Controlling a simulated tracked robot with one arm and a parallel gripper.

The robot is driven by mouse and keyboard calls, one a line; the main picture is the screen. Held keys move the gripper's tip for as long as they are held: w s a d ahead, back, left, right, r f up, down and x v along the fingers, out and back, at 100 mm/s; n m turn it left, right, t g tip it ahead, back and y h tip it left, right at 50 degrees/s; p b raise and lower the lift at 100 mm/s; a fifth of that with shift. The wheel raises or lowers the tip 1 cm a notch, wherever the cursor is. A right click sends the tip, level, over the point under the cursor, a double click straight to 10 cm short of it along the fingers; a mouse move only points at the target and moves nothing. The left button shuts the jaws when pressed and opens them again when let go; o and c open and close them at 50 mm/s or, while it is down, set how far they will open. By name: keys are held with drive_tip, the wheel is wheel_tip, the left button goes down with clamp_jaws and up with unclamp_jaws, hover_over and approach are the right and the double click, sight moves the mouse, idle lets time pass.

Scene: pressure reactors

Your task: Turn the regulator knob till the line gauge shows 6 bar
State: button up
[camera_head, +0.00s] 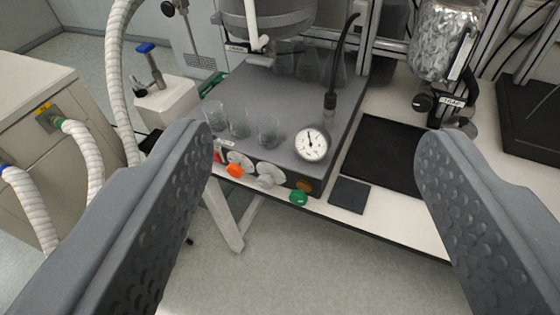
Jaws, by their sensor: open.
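A round white gauge (311,144) faces me at the front right of a dark grey reactor unit (300,90). Its dark needle points roughly straight up; the scale is too small to read. Along the unit's front edge are an orange knob (235,170), a grey-white knob (266,181) and a green knob (298,198). I cannot tell which, if any, is the regulator knob. My gripper (315,140) is wide open and empty. Its two dark, studded fingers frame the unit from left and right, apart from the knobs and gauge.
Several clear glasses (240,123) stand on the unit. A black mat (385,150) and a small dark square (349,194) lie on the white bench to the right. A foil-wrapped vessel (445,40) is at the back right. White hoses (116,80) hang at left. Floor in front is clear.

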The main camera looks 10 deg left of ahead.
sight(296, 201)
drive_tip(key=w+a+f+m+p, duration=0.1)
drive_tip(key=w+a+f, duration=0.4)
drive_tip(key=w+f, duration=0.45)
drive_tip(key=w+a+f+m+p, duration=0.1)
drive_tip(key=w+a+f, duration=0.4)
drive_tip(key=w+f, duration=0.5)
wheel_tip(296, 201, down, 28)
drive_tip(key=s+d+t+h+p, duration=0.1)
drive_tip(key=s+d+h+p, duration=0.15)
drive_tip(key=h, duration=0.45)
drive_tip(key=b+x, duration=0.1)
drive_tip(key=x, duration=1.2)
drive_tip(key=shift+w, duration=0.15)
drive_tip(key=c, duration=1)
